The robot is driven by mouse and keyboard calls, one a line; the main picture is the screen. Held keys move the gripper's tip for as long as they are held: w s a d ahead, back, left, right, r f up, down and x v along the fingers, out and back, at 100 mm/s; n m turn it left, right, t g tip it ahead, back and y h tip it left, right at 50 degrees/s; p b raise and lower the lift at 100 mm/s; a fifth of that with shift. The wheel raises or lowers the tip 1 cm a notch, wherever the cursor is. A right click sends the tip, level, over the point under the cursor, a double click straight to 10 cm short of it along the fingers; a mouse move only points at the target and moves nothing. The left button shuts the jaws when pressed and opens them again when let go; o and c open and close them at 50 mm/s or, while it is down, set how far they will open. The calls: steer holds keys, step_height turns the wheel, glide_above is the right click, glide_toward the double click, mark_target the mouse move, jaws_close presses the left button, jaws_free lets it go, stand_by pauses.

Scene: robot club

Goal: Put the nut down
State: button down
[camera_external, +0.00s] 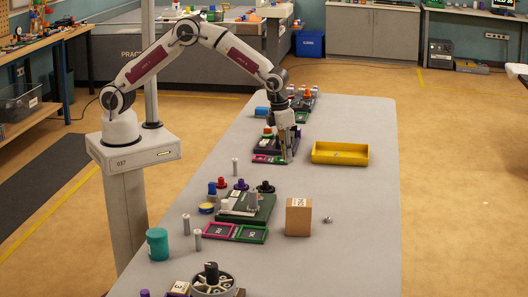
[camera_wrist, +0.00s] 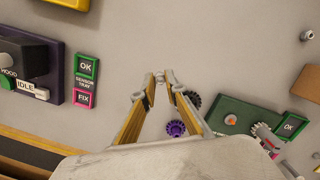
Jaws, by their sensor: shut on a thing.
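My gripper (camera_wrist: 160,78) is shut on a small silver nut (camera_wrist: 159,84), held between the fingertips and partly hidden by them. In the external view my gripper (camera_external: 288,158) points down at the table, beside the far station's magenta and green pads. These pads appear in the wrist view as a green OK pad (camera_wrist: 87,67) and a magenta FIX pad (camera_wrist: 83,98), left of my gripper. The near station has a magenta pad (camera_external: 219,230) and a green OK pad (camera_external: 251,234). The nut cannot be made out in the external view.
A yellow tray (camera_external: 340,153) lies right of my gripper. A brown box (camera_external: 298,217) and a small silver part (camera_external: 328,219) stand nearer. A purple gear (camera_wrist: 175,128) and a black gear (camera_wrist: 193,101) lie close by. The table's right side is mostly clear.

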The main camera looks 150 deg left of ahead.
mark_target(288, 181)
steer(key=shift+f, duration=1.7)
steer(key=shift+f, duration=1.85)
steer(key=shift+f, duration=0.15)
steer(key=c, duration=2)
jaws_free()
steer(key=shift+c, duration=0.2)
step_height(288, 181, up, 12)
steer(key=d, duration=0.1)
steer(key=shift+s+d, duration=0.25)
steer(key=shift+d, duration=0.15)
